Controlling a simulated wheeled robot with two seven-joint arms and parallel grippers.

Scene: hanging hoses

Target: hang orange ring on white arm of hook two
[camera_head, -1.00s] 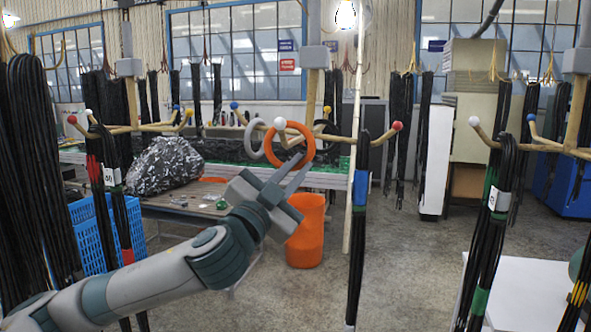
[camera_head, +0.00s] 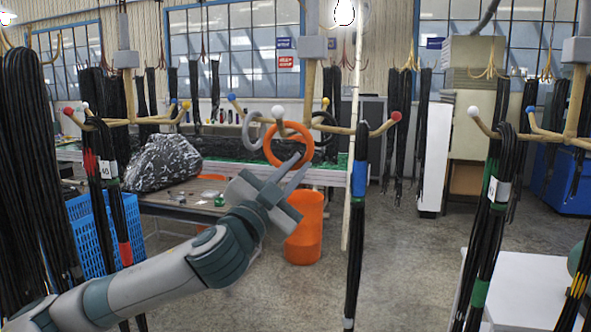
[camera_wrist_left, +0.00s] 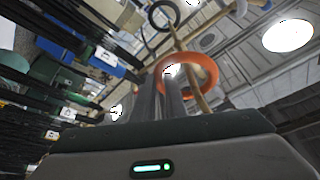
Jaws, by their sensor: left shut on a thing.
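The orange ring (camera_head: 267,148) is held upright in the fingertips of my left gripper (camera_head: 297,161), which is shut on its lower edge. Hook two (camera_head: 313,90) is the middle wooden hook. Its white-tipped arm (camera_head: 278,111) points toward me, and the white ball shows just above the ring's top edge. In the left wrist view the white ball (camera_wrist_left: 172,70) appears within the outline of the orange ring (camera_wrist_left: 214,74). I cannot tell whether the ring is around the arm or in front of it. My right gripper is not in view.
A grey ring (camera_head: 246,130) and a black ring (camera_head: 334,124) are at other arms of hook two. Black hoses (camera_head: 355,240) hang from its red-tipped arm (camera_head: 396,117). Hose-laden hooks stand left and right. An orange bin (camera_head: 304,230) is below.

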